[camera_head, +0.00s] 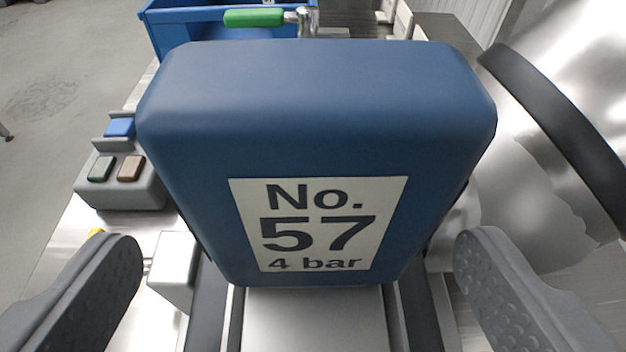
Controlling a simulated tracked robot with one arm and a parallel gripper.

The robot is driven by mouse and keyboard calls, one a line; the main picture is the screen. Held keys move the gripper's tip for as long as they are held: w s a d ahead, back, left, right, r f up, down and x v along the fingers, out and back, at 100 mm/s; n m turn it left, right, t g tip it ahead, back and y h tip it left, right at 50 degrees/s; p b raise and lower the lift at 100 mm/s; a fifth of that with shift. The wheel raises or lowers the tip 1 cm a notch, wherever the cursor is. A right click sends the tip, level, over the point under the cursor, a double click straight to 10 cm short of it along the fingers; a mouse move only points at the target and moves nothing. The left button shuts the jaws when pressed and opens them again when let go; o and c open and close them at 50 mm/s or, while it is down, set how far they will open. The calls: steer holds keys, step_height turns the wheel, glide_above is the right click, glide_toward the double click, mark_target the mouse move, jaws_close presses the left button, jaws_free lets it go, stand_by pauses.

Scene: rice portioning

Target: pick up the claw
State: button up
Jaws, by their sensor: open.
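A big blue block (315,130) with rounded edges fills the middle of the view. Its white label (320,222) reads "No. 57 4 bar". No part with claw-like fingers shows, so I cannot tell whether this block belongs to the claw. My gripper (300,262) is open, with one grey studded finger at lower left and the other at lower right. The block's narrower lower end appears between the fingers, with a gap on both sides. Nothing is held. What is behind the block is hidden.
A grey button box (150,188) with blue, green and brown buttons stands at left. A blue crate (185,25) and a green-handled lever (253,18) are behind. A large shiny metal drum (560,130) with a dark band is close at right. A white box (173,270) is near the left finger.

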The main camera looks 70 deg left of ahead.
mark_target(318, 256)
steer(key=x, duration=0.5)
steer(key=shift+w+a+f, duration=0.15)
steer(key=shift+w+f, duration=0.05)
steer(key=shift+w, duration=0.25)
steer(key=c, duration=1.5)
